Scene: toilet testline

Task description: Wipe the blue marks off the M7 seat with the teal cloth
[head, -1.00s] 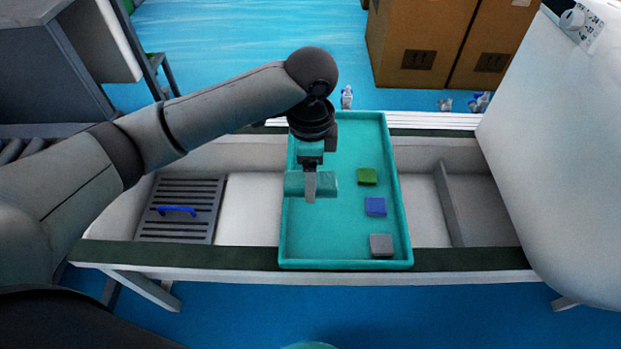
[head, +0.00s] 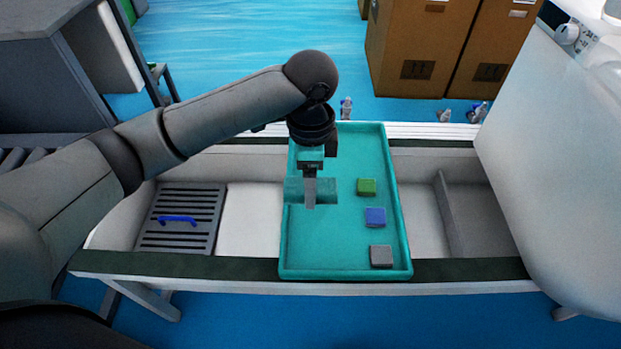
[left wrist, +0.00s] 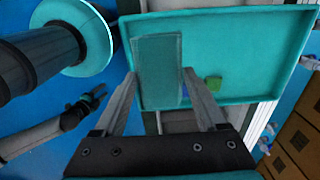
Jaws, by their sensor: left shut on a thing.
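My left gripper (head: 310,203) is shut on the teal cloth (head: 327,189), over the left half of the teal tray (head: 340,268). In the left wrist view the cloth (left wrist: 160,72) is a flat rectangle between the fingers. I cannot tell if it touches the tray floor. Along the tray's right side lie a green block (head: 366,187), a blue block (head: 375,217) and a grey block (head: 381,255). No M7 seat or blue marks are recognisable. What looks like my right gripper (left wrist: 88,102) shows small in the left wrist view; its jaws are unclear.
The tray spans a pale trough with dark green edges. Left in it are a slatted grey grate (head: 182,238) and a blue handle (head: 178,219). A divider (head: 452,215) stands to the right. A large white rounded body (head: 560,170) blocks the right side. Cardboard boxes (head: 430,45) stand behind.

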